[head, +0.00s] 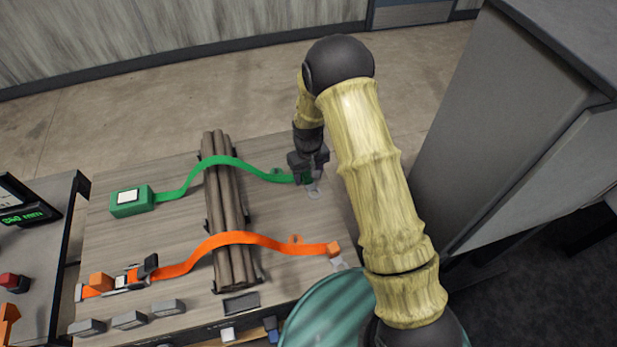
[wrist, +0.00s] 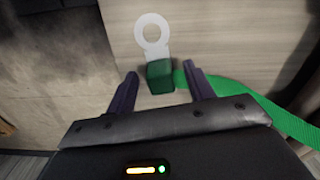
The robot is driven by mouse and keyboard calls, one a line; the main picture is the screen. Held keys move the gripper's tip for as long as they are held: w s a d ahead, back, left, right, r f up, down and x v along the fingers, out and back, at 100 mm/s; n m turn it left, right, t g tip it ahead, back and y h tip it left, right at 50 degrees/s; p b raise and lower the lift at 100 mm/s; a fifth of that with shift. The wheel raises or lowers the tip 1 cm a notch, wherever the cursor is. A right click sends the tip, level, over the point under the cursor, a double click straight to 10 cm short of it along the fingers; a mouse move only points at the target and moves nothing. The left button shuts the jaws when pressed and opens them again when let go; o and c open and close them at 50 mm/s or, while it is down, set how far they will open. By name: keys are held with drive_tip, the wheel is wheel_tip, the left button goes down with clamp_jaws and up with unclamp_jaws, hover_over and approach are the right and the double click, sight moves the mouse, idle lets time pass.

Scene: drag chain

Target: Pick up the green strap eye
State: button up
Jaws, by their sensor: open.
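The green strap (head: 240,163) arches over a bundle of brown pipes on the wooden table, from a green box (head: 131,199) at the left to its right end by my gripper. My gripper (head: 311,174) is over that end and hides most of it in the head view. In the wrist view my gripper (wrist: 158,82) is open, with one finger on each side of a small green block (wrist: 160,77) at the strap's end. A pale ring-shaped eye (wrist: 152,33) sticks out from the block, beyond the fingertips. I cannot tell whether the fingers touch the block.
An orange strap (head: 238,239) crosses the pipes (head: 228,215) nearer to me, with a buckle at its left. Small grey blocks (head: 130,319) line the table's front edge. A tall grey cabinet (head: 510,110) stands to the right of my arm.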

sight(308, 174)
drive_tip(key=shift+f, duration=0.2)
idle(0.4)
drive_tip(key=c, duration=1.1)
drive_tip(key=shift+r, duration=0.15)
wheel_tip(308, 174, up, 10)
drive_tip(key=shift+f+b, duration=0.1)
drive_tip(key=shift+b, duration=0.6)
